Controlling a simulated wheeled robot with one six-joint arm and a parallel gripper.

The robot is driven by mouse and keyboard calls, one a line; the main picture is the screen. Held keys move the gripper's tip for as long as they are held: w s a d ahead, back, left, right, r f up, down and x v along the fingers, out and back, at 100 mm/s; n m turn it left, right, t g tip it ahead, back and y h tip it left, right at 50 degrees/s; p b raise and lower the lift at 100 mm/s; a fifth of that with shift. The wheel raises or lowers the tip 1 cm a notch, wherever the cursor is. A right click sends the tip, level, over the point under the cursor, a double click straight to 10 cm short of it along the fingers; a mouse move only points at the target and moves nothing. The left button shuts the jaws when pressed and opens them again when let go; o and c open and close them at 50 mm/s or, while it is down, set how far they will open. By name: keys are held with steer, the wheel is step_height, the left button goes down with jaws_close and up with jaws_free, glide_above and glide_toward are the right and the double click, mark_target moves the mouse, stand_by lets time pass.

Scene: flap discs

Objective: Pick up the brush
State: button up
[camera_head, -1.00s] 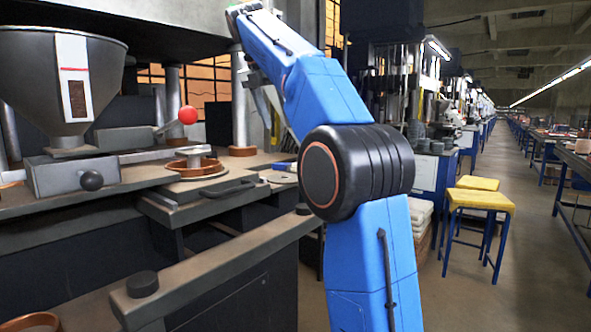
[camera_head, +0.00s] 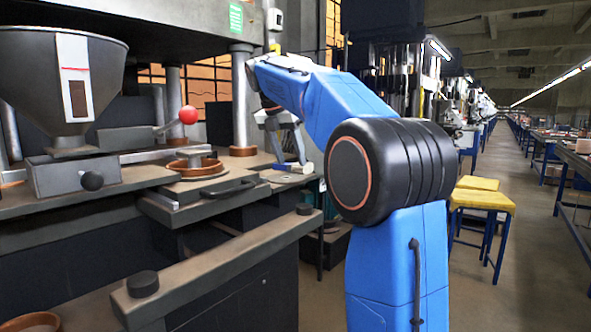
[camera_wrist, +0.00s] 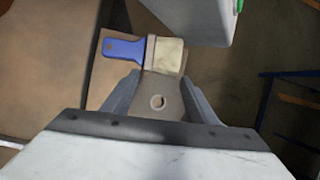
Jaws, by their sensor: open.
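The brush (camera_wrist: 122,48) shows in the wrist view, with a blue handle to the left and pale bristles to the right. It lies flat on a brown surface near its edge. My gripper (camera_wrist: 160,80) is open and empty, with one finger on either side below the brush in the picture. The bristle end lies just ahead of the fingertips. In the camera_head view my gripper (camera_head: 287,160) hangs low over the right end of the machine's bench (camera_head: 262,163).
A grey hopper (camera_head: 30,80) and a lever with a red knob (camera_head: 188,115) stand to the left. A round brown dish (camera_head: 197,170) sits beside the gripper. A pale machine part (camera_wrist: 200,15) is close above the brush in the wrist view. Yellow stools (camera_head: 482,198) stand right.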

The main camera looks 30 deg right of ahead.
mark_target(291, 167)
steer(key=shift+x, duration=1.5)
steer(key=c, duration=0.7)
steer(key=shift+c, duration=0.2)
